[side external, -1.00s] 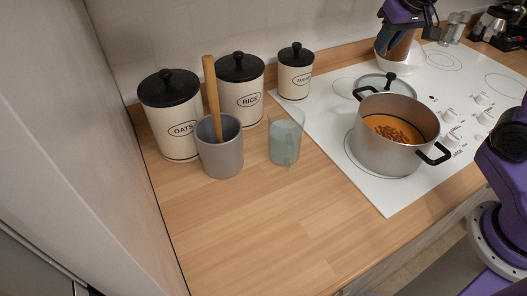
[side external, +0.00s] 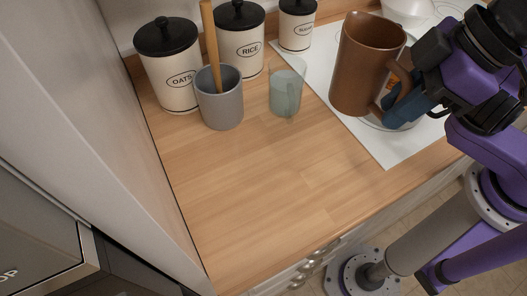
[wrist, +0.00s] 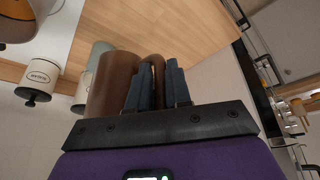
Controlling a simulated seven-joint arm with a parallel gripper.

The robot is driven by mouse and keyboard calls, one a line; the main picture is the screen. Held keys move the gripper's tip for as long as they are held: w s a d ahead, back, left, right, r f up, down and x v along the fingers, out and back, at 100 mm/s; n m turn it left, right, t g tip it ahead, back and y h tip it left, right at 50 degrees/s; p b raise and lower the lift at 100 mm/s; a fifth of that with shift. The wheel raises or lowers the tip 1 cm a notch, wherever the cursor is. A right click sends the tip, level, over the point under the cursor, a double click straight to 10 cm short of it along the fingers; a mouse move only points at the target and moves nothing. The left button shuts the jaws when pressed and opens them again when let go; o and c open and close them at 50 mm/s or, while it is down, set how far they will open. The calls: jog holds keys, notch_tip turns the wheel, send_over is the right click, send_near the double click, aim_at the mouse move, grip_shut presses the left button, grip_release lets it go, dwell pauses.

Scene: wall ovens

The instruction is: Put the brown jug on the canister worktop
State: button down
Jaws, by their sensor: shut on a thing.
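The brown jug (side external: 362,66) is upright and hangs in the air over the left part of the white hob in the side view. My gripper (side external: 396,100) is shut on its handle, at the jug's right side. In the wrist view the jug (wrist: 110,86) stands beside the blue fingers of my gripper (wrist: 160,86). The canister worktop (side external: 265,190) is light wood and lies to the left of the jug, with a wide bare area at its front and middle.
The oats canister (side external: 172,72), rice canister (side external: 248,48) and sugar canister (side external: 297,28) line the back. A grey utensil pot (side external: 220,103) with a wooden handle and a clear glass (side external: 286,90) stand before them. The hob (side external: 385,150) is right; its cooking pot is mostly hidden.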

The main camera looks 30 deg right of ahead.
notch_tip(320, 180, down, 5)
jog(key=s+n, duration=0.1)
jog(key=s, duration=0.2)
jog(key=w+a+f, duration=0.2)
jog(key=a+f, duration=0.1)
jog(key=a, duration=0.1)
jog(key=w+a+f, duration=0.3)
jog(key=a+f, duration=0.1)
jog(key=w+a+f, duration=0.2)
jog(key=a+f, duration=0.1)
jog(key=a, duration=0.1)
jog(key=shift+w+a+f, duration=0.2)
jog(key=shift+w+f, duration=0.05)
jog(key=shift+f, duration=1.4)
jog(key=shift+f, duration=0.15)
jog(key=c, duration=1.1)
grip_release()
jog(key=shift+o, duration=0.2)
